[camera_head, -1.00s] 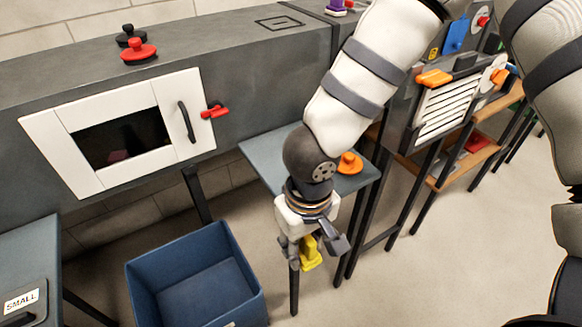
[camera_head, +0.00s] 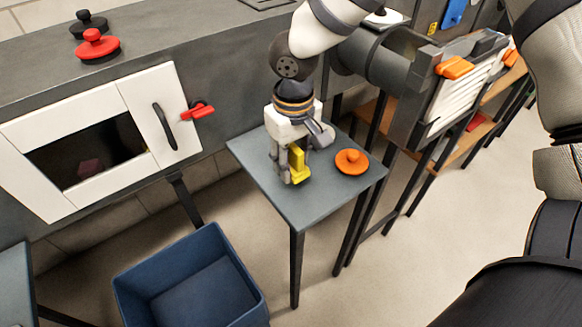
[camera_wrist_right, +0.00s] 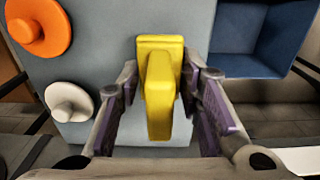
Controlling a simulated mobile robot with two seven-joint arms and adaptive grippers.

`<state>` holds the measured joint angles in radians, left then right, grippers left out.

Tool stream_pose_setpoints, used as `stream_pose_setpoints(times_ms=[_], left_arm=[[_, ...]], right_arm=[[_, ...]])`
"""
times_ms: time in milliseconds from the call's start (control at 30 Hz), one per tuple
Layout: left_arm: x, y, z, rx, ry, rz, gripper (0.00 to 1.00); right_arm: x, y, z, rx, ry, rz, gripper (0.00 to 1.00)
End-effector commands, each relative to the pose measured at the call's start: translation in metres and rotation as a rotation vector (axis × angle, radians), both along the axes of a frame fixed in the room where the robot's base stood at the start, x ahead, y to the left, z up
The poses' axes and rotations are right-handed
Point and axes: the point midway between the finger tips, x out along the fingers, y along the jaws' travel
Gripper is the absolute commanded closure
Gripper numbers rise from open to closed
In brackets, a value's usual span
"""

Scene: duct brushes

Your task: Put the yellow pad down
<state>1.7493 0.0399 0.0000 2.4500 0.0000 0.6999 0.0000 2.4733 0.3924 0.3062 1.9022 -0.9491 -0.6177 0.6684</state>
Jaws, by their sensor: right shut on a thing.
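The yellow pad (camera_head: 297,166) is between the fingers of my right gripper (camera_head: 294,172), low over the grey side table (camera_head: 305,208). I cannot tell if the pad touches the tabletop. In the right wrist view the pad (camera_wrist_right: 160,92) shows its raised grip between the two purple-lined fingers, with its flat base toward the table. The right gripper (camera_wrist_right: 158,82) is shut on it. My left gripper is out of view.
An orange knobbed disc (camera_head: 351,161) lies on the table beside the gripper. A white knobbed disc (camera_wrist_right: 69,101) shows on the tabletop in the wrist view. A blue bin (camera_head: 250,300) stands left of the table, below a grey duct with a white-framed window (camera_head: 140,98). The table's front corner is clear.

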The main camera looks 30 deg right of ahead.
Motion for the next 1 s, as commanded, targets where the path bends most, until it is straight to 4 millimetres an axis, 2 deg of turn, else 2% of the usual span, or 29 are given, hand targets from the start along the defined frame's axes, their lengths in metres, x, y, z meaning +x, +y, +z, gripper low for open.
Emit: stream_pose_setpoints(times_ms=[100,233,533,967,1000], left_arm=[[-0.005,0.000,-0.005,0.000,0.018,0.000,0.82],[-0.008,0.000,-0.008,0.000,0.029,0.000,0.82],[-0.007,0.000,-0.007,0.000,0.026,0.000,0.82],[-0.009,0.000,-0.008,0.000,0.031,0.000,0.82],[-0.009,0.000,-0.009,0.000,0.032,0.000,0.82]], right_arm=[[0.007,-0.011,-0.018,0.001,0.003,-0.003,1.00],[0.006,-0.009,-0.039,-0.001,0.001,0.001,1.00],[0.007,-0.009,-0.040,0.000,-0.007,0.000,1.00],[0.005,-0.008,-0.056,0.001,-0.002,0.000,1.00],[0.005,-0.008,-0.056,0.002,0.000,0.000,0.65]])
